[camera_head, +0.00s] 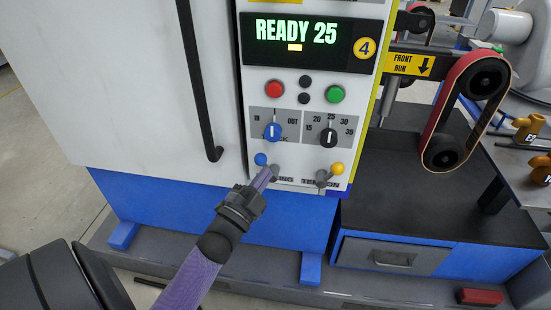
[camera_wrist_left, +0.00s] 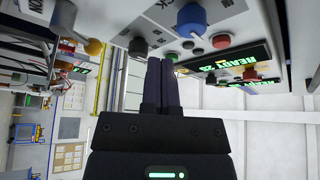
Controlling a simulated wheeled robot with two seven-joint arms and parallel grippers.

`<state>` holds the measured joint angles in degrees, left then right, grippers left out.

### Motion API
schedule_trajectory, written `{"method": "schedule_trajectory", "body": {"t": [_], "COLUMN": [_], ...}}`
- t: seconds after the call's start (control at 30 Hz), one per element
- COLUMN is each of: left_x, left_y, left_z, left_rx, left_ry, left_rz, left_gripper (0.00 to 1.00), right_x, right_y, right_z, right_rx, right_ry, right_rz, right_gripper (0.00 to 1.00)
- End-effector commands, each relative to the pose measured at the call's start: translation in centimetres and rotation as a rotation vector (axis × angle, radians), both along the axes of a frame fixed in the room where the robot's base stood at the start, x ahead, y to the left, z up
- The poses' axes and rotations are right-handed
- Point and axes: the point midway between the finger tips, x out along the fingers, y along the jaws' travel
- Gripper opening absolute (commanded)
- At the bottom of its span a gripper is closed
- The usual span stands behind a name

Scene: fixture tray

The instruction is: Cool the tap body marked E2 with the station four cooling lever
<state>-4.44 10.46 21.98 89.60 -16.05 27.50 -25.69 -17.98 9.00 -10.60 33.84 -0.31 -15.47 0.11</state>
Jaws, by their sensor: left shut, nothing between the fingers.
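The station four panel (camera_head: 312,150) has a blue-ball lever (camera_head: 260,159) at its lower left, above a partly hidden label ending in "ING". My left gripper (camera_head: 270,172) is shut and empty, its fingertips just below the blue ball at the lever's base. I cannot tell whether they touch it. In the left wrist view the shut fingers (camera_wrist_left: 160,75) point at the panel. Orange tap bodies (camera_head: 530,127) and (camera_head: 541,168) lie on a bench at the right edge. Their marks are too small to read, so I cannot tell which is E2. My right gripper is not in view.
A yellow-ball lever (camera_head: 337,169) labelled tension is close on the right. Above are a blue selector (camera_head: 273,132), a black dial (camera_head: 328,137), red and green buttons, and a display (camera_head: 297,32) reading "READY 25". A belt sander (camera_head: 465,110) stands right.

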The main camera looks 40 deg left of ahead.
Motion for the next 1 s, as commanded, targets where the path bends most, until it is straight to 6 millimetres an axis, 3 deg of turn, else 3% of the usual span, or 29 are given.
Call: {"method": "schedule_trajectory", "body": {"t": [0.1,0.3,0.8,0.87,0.97,1.0], "left_x": [-2.3,-4.3,-4.5,-4.5,-5.4,-6.6], "left_y": [-0.3,-0.5,-0.6,-0.8,-2.0,-3.0], "left_z": [-0.5,-1.1,-1.4,-2.6,-8.8,-12.4], "left_rx": [-0.002,-0.002,-0.006,-0.043,-0.217,-0.311], "left_ry": [0.002,0.0,0.004,0.048,0.267,0.397], "left_rz": [0.001,-0.001,-0.001,-0.002,0.003,0.012], "left_gripper": [0.0,0.0,0.0,0.0,0.0,0.0], "right_x": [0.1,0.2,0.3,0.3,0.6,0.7], "right_y": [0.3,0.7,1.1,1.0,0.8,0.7], "right_z": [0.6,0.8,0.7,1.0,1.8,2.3], "right_rx": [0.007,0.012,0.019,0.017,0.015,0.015], "right_ry": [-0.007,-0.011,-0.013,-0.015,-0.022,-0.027], "right_rz": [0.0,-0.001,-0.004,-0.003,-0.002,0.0], "right_gripper": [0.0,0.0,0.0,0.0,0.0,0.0]}}
